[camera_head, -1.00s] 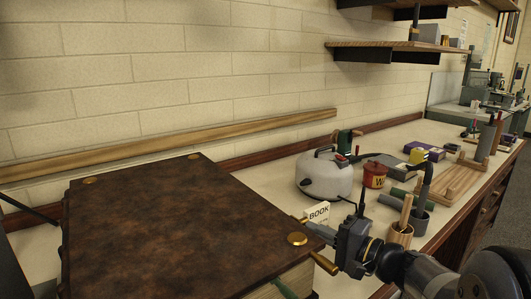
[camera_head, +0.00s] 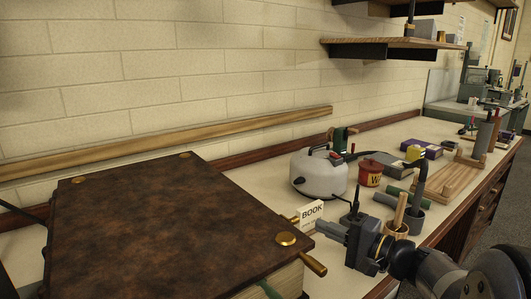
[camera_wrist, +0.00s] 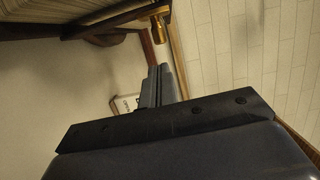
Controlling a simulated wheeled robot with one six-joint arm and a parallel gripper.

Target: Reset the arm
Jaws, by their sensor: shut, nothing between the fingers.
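My gripper (camera_head: 320,227) is shut and empty. In the head view it reaches in from the lower right, with its fingertips by the right corner of the big brown book (camera_head: 160,230) and just below a white card reading BOOK (camera_head: 311,211). In the wrist view the closed fingers (camera_wrist: 160,80) point up the picture. The card (camera_wrist: 124,103) is partly hidden behind them, and a brass piece (camera_wrist: 159,28) shows at the top. I cannot tell whether the fingers touch anything.
A wooden rack (camera_head: 455,178) is further right. A shelf (camera_head: 395,43) overhangs the bench.

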